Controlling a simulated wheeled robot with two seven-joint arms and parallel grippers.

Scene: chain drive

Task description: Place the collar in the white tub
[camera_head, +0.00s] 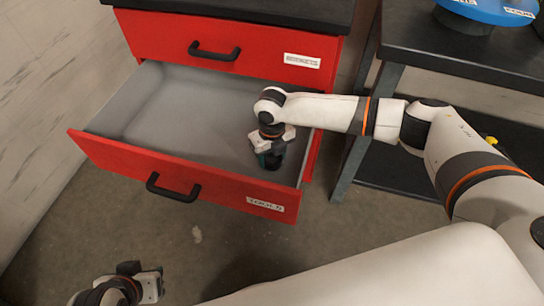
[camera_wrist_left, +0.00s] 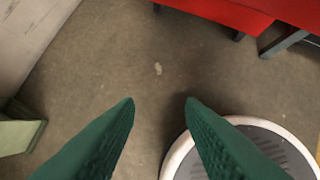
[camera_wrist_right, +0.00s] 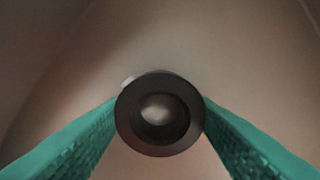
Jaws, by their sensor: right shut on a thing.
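My right gripper (camera_head: 272,160) reaches into the open lower red drawer (camera_head: 185,172), near its right front corner. In the right wrist view its green fingers (camera_wrist_right: 160,125) are shut on the collar (camera_wrist_right: 125,112), a dark round ring with a hole facing the camera. In the head view the collar is mostly hidden by the gripper. Whether it touches the drawer floor, I cannot tell. My left gripper (camera_head: 150,285) is low at the bottom left of the head view. In the left wrist view its fingers (camera_wrist_left: 160,103) are apart with nothing between them. I see no white tub.
The rest of the drawer's grey floor (camera_head: 190,110) looks empty. A closed red drawer (camera_head: 160,40) is above it. A dark table (camera_head: 450,50) with a blue round thing (camera_head: 490,10) stands to the right. A pale wall (camera_head: 50,90) is at the left.

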